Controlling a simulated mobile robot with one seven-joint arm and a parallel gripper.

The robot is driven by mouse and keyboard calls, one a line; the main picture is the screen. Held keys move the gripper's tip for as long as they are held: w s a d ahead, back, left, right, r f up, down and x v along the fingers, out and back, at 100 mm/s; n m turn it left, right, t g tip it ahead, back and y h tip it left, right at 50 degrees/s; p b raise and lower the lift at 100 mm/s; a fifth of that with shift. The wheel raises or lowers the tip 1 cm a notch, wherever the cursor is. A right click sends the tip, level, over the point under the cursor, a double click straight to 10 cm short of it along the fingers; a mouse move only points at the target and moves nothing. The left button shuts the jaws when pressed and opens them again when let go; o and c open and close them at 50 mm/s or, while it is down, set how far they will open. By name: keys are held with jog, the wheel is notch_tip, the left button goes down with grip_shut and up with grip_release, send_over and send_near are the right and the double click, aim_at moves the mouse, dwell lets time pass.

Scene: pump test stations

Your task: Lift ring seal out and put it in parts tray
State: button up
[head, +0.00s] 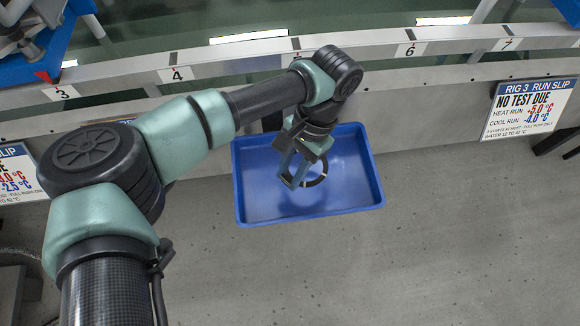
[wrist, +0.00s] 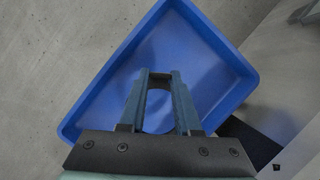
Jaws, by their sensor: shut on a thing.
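The ring seal (head: 326,173) is a thin dark ring with pale marks, seen in the head view over the blue parts tray (head: 262,213). My gripper (head: 293,180) is shut on the ring seal's left side and hides part of it. The ring seems to be above the tray floor, but its exact height is hard to tell. In the wrist view, my gripper's fingers (wrist: 160,77) stand over the tray (wrist: 112,70), with a small dark piece between their tips. The rest of the ring is not clear there. The tray looks otherwise empty.
A grey rail with number plates 3, 4, 6 and 7 (head: 408,50) runs behind the tray. A rig 3 run slip (head: 528,108) hangs at the right, and another slip (head: 17,175) at the left. The speckled grey surface (head: 440,240) around the tray's front and right is clear.

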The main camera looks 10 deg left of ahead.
jog(key=shift+f+b, duration=1.7)
jog(key=shift+f, duration=0.9)
jog(key=o, duration=0.6)
jog(key=shift+r, duration=0.1)
jog(key=shift+r+p, duration=2.95)
jog(key=shift+r, duration=0.75)
